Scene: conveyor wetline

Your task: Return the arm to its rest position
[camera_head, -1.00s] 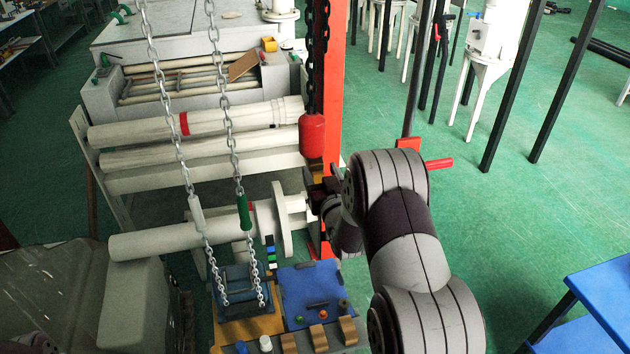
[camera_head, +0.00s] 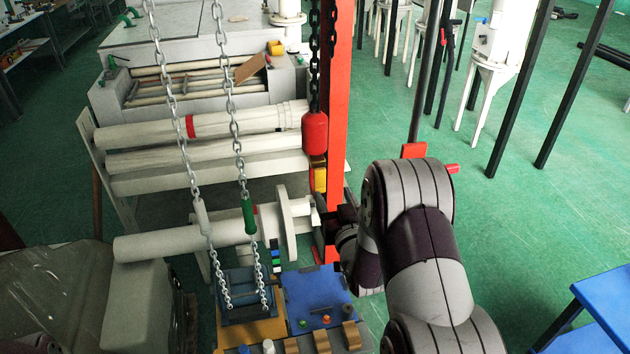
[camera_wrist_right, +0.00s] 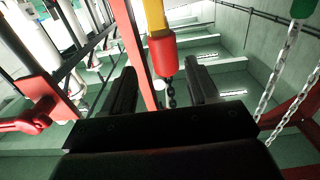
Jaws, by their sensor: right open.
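My right arm comes in from the lower right of the head view, and its gripper (camera_head: 330,220) is beside the red post, near the flanged end of the white roller. In the right wrist view the two black fingers of my right gripper (camera_wrist_right: 160,90) stand wide apart with nothing held between them. A red hoist weight (camera_wrist_right: 163,55) on a black chain shows beyond the gap between the fingers. The same red weight (camera_head: 315,132) hangs above my gripper in the head view. My left gripper is not in view.
The red post (camera_head: 338,110) stands close to my right gripper. Two hanging chains (camera_head: 232,120) drop to a blue tray (camera_head: 240,285). A blue panel (camera_head: 315,290) with small knobs lies below. A blue table (camera_head: 605,295) is at the lower right. Green floor is open at right.

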